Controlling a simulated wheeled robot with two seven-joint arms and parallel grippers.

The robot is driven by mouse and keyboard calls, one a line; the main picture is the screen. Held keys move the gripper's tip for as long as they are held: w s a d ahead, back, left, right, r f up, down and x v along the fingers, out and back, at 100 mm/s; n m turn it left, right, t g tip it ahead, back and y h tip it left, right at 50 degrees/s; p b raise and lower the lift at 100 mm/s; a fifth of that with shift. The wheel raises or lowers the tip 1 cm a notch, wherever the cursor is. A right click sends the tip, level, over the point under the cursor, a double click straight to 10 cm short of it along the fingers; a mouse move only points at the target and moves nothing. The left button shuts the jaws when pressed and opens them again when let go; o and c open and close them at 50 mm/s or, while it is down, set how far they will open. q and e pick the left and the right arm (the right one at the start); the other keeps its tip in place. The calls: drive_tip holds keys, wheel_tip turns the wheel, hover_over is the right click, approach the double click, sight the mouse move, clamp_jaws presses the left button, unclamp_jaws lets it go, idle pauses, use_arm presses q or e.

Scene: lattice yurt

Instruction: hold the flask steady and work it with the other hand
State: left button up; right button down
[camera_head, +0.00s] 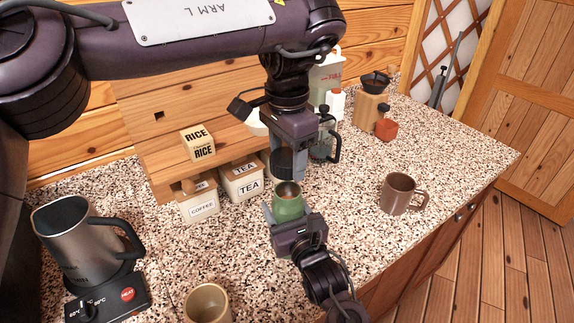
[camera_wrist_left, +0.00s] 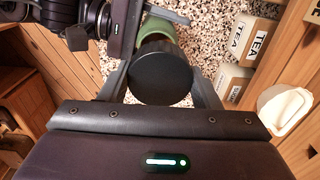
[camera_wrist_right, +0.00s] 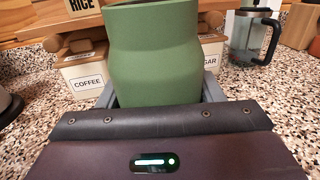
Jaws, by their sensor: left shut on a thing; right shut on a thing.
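The green flask (camera_head: 289,210) stands upright near the middle of the counter in the head view, its mouth open at the top. It fills the upper middle of the right wrist view (camera_wrist_right: 152,60). My right gripper (camera_head: 284,214) is shut on the flask's body from the front. My left gripper (camera_head: 288,164) points down and is shut on a dark round lid (camera_wrist_left: 160,73). The lid is just above the flask's mouth and looks apart from it. In the left wrist view the lid hides much of the flask (camera_wrist_left: 152,34).
A brown mug (camera_head: 398,194) stands to the right. Tea (camera_head: 242,182) and coffee (camera_head: 201,208) canisters and a French press (camera_head: 326,142) stand behind. A kettle (camera_head: 72,235) and beige cup (camera_head: 207,303) are at the front left. The counter around the mug is clear.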

drive_tip(key=shift+c, duration=1.5)
unclamp_jaws()
